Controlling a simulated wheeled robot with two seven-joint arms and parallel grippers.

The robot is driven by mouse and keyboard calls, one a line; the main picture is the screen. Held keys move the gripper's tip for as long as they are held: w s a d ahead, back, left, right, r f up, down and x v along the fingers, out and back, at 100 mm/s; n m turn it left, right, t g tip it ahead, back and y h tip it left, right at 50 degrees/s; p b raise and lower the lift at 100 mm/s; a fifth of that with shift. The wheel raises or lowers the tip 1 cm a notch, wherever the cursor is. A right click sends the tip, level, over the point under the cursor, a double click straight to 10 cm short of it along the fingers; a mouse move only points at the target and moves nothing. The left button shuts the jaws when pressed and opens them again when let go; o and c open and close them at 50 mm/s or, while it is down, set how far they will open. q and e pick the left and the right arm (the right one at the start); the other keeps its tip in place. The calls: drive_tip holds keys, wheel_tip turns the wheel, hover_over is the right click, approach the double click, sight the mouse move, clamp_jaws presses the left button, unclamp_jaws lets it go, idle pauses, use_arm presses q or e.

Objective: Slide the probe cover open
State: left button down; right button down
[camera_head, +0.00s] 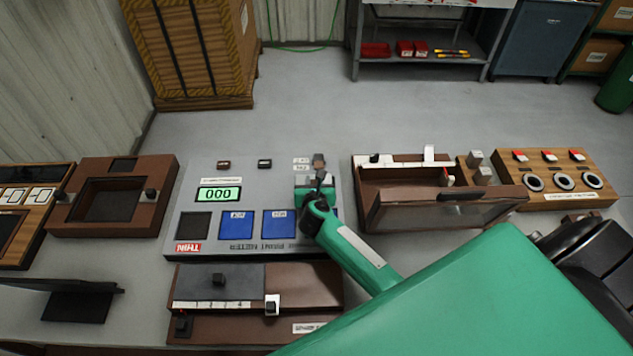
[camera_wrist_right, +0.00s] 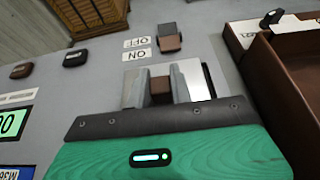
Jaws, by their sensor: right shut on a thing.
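The grey meter panel (camera_head: 256,166) lies in the middle of the head view, with a lit "000" display and blue squares. My right gripper (camera_head: 316,181) is over its upper right part. In the right wrist view, the gripper (camera_wrist_right: 161,86) is shut on a small brown block (camera_wrist_right: 160,90), held between its two fingers. I cannot tell whether this block belongs to the probe cover; what is under the gripper is hidden. A brown-and-grey switch (camera_wrist_right: 170,38) beside the ON and OFF labels stands just beyond the fingertips. My left gripper is not in view.
A brown box with a grey sliding plate (camera_head: 245,280) lies in front of the panel. An open brown case (camera_head: 390,178) with a tilted clear lid stands to the right, close to my right arm. A wooden button panel (camera_head: 575,200) lies farther right. Framed brown box (camera_head: 165,180) is left.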

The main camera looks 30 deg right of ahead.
sight(280, 190)
drive_tip(key=w+a+b, duration=0.1)
drive_tip(key=a, duration=0.1)
drive_tip(key=w+a, duration=0.1)
drive_tip(key=a, duration=0.2)
drive_tip(key=w+a+b, duration=0.1)
drive_tip(key=w+a, duration=0.1)
drive_tip(key=a, duration=0.1)
drive_tip(key=shift+a+f+b, duration=0.15)
drive_tip(key=shift+b, duration=0.2)
drive_tip(key=shift+w+a, duration=0.2)
drive_tip(key=shift+a, duration=0.35)
drive_tip(key=c, duration=1.7)
unclamp_jaws()
drive_tip(key=o, duration=0.5)
drive_tip(key=shift+w+a, duration=0.1)
drive_tip(key=shift+a, duration=0.05)
drive_tip(key=shift+c, duration=0.2)
